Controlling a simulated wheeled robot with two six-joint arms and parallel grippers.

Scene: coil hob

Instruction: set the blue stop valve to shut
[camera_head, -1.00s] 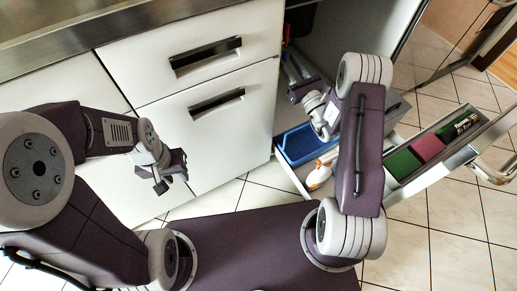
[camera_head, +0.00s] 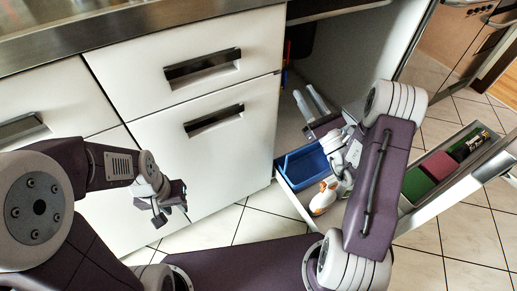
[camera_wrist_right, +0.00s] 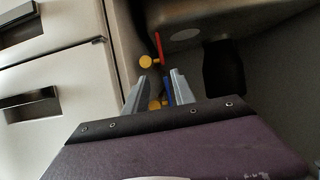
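The blue stop valve (camera_wrist_right: 167,87) shows in the right wrist view as a narrow blue lever by a yellow fitting (camera_wrist_right: 156,105), inside the open cabinet. It is partly hidden behind my right gripper's fingers. A sliver of the blue lever (camera_head: 284,78) shows in the head view at the cabinet's left wall. My right gripper (camera_wrist_right: 157,92) is open; the lever appears between its fingers but farther off, and I see no contact. In the head view my right gripper (camera_head: 310,101) reaches into the cabinet. My left gripper (camera_head: 170,209) is open and empty before the white drawers.
A red lever (camera_wrist_right: 159,47) with a yellow fitting (camera_wrist_right: 147,62) sits above the blue one. A blue bin (camera_head: 304,165) and a white-orange bottle (camera_head: 324,196) stand low in the pull-out. The pull-out's door rack (camera_head: 440,200) holds sponges, right of my right arm.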

